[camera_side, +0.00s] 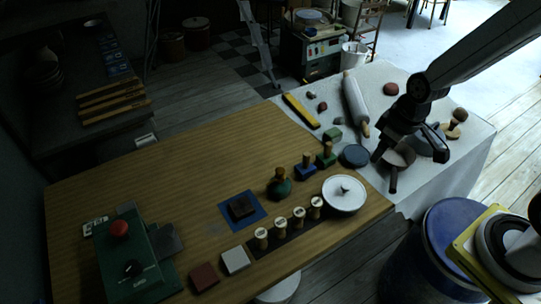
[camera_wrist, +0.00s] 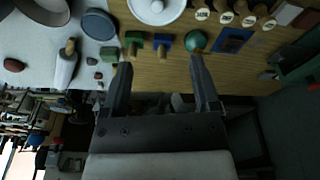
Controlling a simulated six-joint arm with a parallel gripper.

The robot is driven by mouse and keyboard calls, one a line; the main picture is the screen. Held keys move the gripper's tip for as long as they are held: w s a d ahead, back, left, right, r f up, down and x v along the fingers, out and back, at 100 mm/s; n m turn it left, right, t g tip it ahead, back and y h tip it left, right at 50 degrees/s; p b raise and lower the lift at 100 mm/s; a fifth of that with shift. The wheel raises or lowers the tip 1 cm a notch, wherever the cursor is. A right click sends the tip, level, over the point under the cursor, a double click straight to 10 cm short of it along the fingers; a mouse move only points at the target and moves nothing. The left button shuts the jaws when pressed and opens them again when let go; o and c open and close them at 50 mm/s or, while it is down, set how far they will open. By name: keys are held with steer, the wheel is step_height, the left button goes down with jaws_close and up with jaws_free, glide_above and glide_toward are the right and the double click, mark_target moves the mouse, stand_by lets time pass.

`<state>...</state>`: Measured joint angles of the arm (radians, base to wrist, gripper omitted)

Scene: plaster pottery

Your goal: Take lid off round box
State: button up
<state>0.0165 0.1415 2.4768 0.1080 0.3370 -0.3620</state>
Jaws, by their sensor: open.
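The white round box (camera_side: 344,208) stands near the right end of the wooden table. Its white lid (camera_side: 344,187), with a small grey knob in the middle, sits on top. In the wrist view the lid (camera_wrist: 150,14) is at the top edge and partly cut off. My gripper (camera_side: 410,156) is open and empty, up and to the right of the box in the side view, seen against the white-covered surface. In the wrist view its fingers (camera_wrist: 160,70) are spread below the lid, apart from it. The inside of the box is hidden.
Several wood-handled stamps (camera_side: 297,213) stand left of the box. Green (camera_side: 325,153) and blue (camera_side: 306,166) handled blocks and a dark green round piece (camera_side: 279,186) are close behind. A blue-grey disc (camera_side: 355,155) and a rolling pin (camera_side: 355,104) lie on the white surface. The table's left-centre is clear.

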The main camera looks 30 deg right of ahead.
mark_target(346, 186)
steer(key=shift+w+d+f+n+g+y, duration=0.1)
steer(key=shift+w+f+n+g+y, duration=0.15)
steer(key=shift+w+f+n, duration=1.2)
steer(key=shift+w+d+f+n+g+y, duration=0.15)
steer(key=shift+w+f+n+g, duration=0.25)
steer(key=shift+f+n, duration=2)
steer(key=shift+w+f+n+g+y, duration=0.2)
steer(key=shift+w+f+n, duration=0.85)
steer(key=shift+f+n, duration=0.85)
steer(key=shift+f+m, duration=0.35)
steer(key=shift+f, duration=0.1)
steer(key=shift+a+f, duration=0.15)
steer(key=shift+f, duration=1)
steer(key=shift+w+a+f, duration=0.15)
steer(key=shift+f, duration=1.15)
steer(key=shift+w+a+f, duration=0.1)
steer(key=shift+f, duration=1.2)
jaws_close()
